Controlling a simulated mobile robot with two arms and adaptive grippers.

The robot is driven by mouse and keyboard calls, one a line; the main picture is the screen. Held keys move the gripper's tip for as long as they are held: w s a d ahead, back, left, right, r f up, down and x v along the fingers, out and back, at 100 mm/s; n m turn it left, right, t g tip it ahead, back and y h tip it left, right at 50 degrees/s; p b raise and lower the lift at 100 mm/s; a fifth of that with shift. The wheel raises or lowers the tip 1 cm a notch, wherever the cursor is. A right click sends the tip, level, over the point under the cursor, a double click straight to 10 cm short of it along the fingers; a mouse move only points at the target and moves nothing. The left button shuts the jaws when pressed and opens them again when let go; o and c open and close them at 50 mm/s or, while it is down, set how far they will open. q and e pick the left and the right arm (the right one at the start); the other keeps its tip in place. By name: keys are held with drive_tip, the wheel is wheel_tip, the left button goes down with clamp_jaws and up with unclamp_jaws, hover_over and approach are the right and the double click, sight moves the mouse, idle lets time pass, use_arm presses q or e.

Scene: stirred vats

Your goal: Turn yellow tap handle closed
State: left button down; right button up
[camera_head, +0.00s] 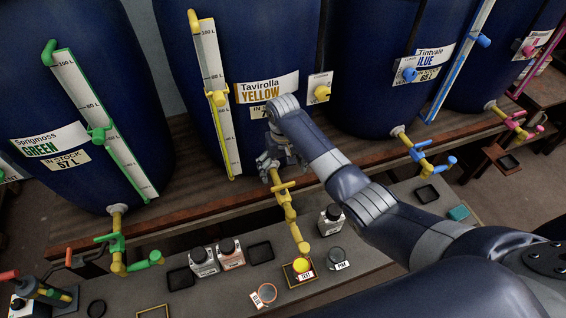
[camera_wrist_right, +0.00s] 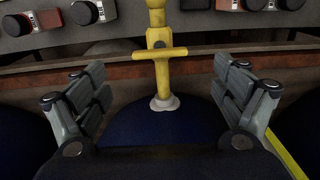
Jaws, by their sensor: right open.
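The yellow tap (camera_head: 288,208) sticks out from the front of the blue vat labelled Tavirolla YELLOW (camera_head: 240,50). Its yellow handle (camera_head: 284,187) is a short crossbar, lying across the pipe in the right wrist view (camera_wrist_right: 160,53). My right gripper (camera_head: 275,165) is at the tap's base, just above the handle. In the right wrist view, its fingers (camera_wrist_right: 160,85) are wide apart, one on each side of the tap, with nothing gripped. The handle shows slightly beyond the fingertips, apart from them. My left gripper is not in view.
A small yellow-topped container (camera_head: 301,265) sits below the spout. Dark-capped bottles (camera_head: 204,262) and a white bottle (camera_head: 331,220) stand on the grey bench (camera_head: 220,290). A green tap (camera_head: 118,245) is left; a blue tap (camera_head: 420,150) is right. My right arm covers part of the bench.

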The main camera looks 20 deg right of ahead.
drive_tip(key=shift+r, duration=1.6)
drive_tip(key=shift+f, duration=0.1)
